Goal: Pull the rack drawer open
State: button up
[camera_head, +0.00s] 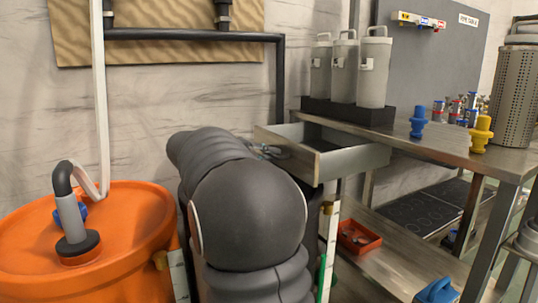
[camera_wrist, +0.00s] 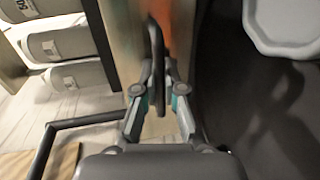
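The rack drawer (camera_head: 350,164) is a grey metal, open-topped box. In the head view it stands out well to the left from under the steel worktop. My gripper (camera_head: 268,151) is at its left end, partly hidden behind my dark arm. In the wrist view, the drawer front (camera_wrist: 128,42) is a metal panel with an orange tint, and a dark bar handle (camera_wrist: 156,55) stands out from it. My gripper (camera_wrist: 158,85) has one finger on each side of this handle and appears closed on it. The exact contact at the fingertips is hard to see.
Grey canisters (camera_head: 374,72) stand in a black holder on the worktop (camera_head: 440,146), with blue and yellow fittings nearby. An orange drum (camera_head: 130,215) with a hose is at left. A red tray (camera_head: 358,237) lies on the lower shelf. A dark pipe (camera_head: 190,36) runs along the wall.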

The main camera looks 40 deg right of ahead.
jog(key=shift+o, duration=0.9)
jog(key=v, duration=1.2)
